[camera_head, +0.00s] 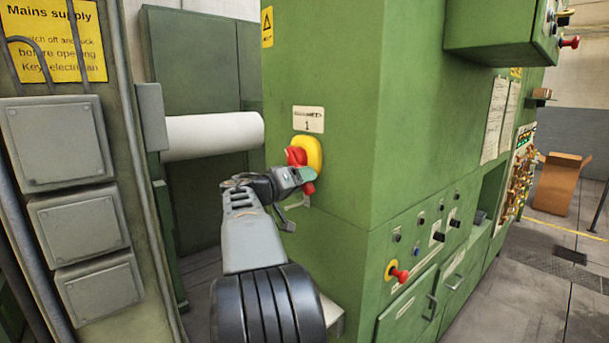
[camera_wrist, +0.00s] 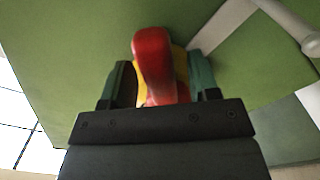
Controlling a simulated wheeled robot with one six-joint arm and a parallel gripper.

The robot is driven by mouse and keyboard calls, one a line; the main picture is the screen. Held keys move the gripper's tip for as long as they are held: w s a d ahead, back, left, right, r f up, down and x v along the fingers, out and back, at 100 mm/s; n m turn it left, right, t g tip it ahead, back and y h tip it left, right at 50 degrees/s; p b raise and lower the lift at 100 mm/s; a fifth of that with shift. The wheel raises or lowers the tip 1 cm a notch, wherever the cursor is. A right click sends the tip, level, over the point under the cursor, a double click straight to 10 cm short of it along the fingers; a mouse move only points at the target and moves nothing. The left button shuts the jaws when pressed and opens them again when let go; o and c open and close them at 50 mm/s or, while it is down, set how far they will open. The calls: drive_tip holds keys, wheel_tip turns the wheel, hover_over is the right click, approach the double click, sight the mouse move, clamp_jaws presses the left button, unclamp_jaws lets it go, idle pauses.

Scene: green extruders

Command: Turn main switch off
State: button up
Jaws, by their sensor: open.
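The main switch (camera_head: 297,156) is a red rotary handle on a yellow plate (camera_head: 315,152), on the green cabinet face below a label marked 1. My gripper (camera_head: 300,178) is at the switch in the head view and partly hides its lower part. In the wrist view the red handle (camera_wrist: 154,60) stands between the two open fingers (camera_wrist: 162,85), with a dark green finger on each side. I see gaps beside the handle. The yellow plate shows behind it. Whether a finger touches the handle cannot be told.
Grey boxes (camera_head: 60,140) and a yellow mains supply sign (camera_head: 55,40) are on the left. The green cabinet's right face carries knobs and a red button (camera_head: 399,274). A white roll (camera_head: 212,135) is behind the arm. A cardboard box (camera_head: 560,183) stands far right.

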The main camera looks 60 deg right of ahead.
drive_tip(key=shift+s+d, duration=0.2)
drive_tip(key=shift+d, duration=0.3)
drive_tip(key=shift+c, duration=0.2)
clamp_jaws()
